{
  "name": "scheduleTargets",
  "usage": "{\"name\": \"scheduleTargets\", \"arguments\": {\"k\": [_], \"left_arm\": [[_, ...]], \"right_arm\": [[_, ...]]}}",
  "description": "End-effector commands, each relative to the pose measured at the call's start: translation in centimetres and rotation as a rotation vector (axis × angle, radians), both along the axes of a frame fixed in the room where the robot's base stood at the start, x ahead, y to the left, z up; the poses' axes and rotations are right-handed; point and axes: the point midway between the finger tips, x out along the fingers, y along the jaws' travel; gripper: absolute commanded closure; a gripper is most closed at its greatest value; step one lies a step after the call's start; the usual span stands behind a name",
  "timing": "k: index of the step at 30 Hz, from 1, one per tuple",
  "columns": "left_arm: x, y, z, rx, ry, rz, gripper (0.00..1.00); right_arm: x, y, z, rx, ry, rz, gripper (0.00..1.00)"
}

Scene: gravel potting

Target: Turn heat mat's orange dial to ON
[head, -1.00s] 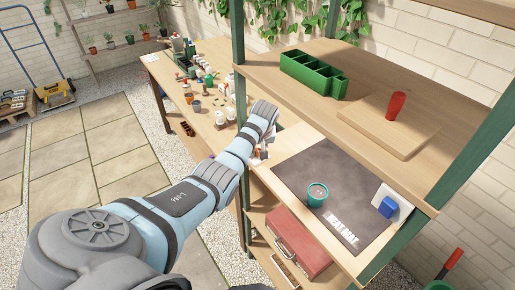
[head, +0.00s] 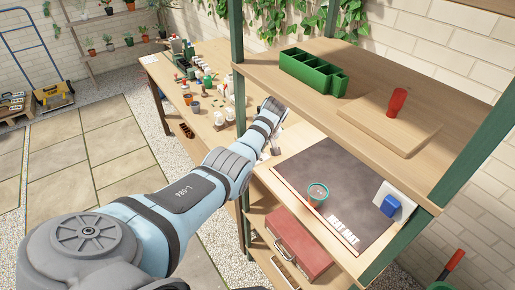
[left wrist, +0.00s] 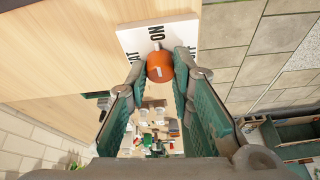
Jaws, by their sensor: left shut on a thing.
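In the left wrist view the orange dial (left wrist: 160,68) stands on a white plate (left wrist: 133,38) with black lettering. The word ON is just above the dial. In the head view my left arm's wrist end is at the left edge of the shelf, and the dial is hidden there. The dark heat mat (head: 335,180) lies on that shelf. My right gripper is out of view.
A blue block on a white plate (head: 388,207) is at the mat's right. The upper shelf holds a green divided tray (head: 312,73) and a red object (head: 397,101) on a board. A red toolbox (head: 298,243) sits below.

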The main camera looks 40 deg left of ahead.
Motion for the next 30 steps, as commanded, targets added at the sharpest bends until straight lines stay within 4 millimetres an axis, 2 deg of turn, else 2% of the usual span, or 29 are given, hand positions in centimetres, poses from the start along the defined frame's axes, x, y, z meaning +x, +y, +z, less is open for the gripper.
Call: {"name": "scheduleTargets", "arguments": {"k": [2,3,4,14,19,27,30], "left_arm": [[0.0,0.1,0.0,0.001,-0.001,0.001,1.00],[0.0,0.1,0.0,0.001,-0.001,0.001,0.74],[0.0,0.1,0.0,0.001,-0.001,0.001,0.71],[0.0,-0.1,0.2,0.000,-0.002,-0.001,0.71],[-0.3,-1.0,2.7,0.001,-0.005,-0.001,0.71],[-3.3,-8.9,2.7,-0.004,-0.001,-0.004,0.71],[-4.1,-10.9,2.7,-0.003,0.000,-0.002,0.71]], "right_arm": [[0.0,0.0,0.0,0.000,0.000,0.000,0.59],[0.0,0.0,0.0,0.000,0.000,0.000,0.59],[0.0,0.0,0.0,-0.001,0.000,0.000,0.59],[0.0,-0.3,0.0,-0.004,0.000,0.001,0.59],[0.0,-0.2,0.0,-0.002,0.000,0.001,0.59],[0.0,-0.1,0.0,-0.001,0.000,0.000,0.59],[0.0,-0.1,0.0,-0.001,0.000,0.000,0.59]]}}
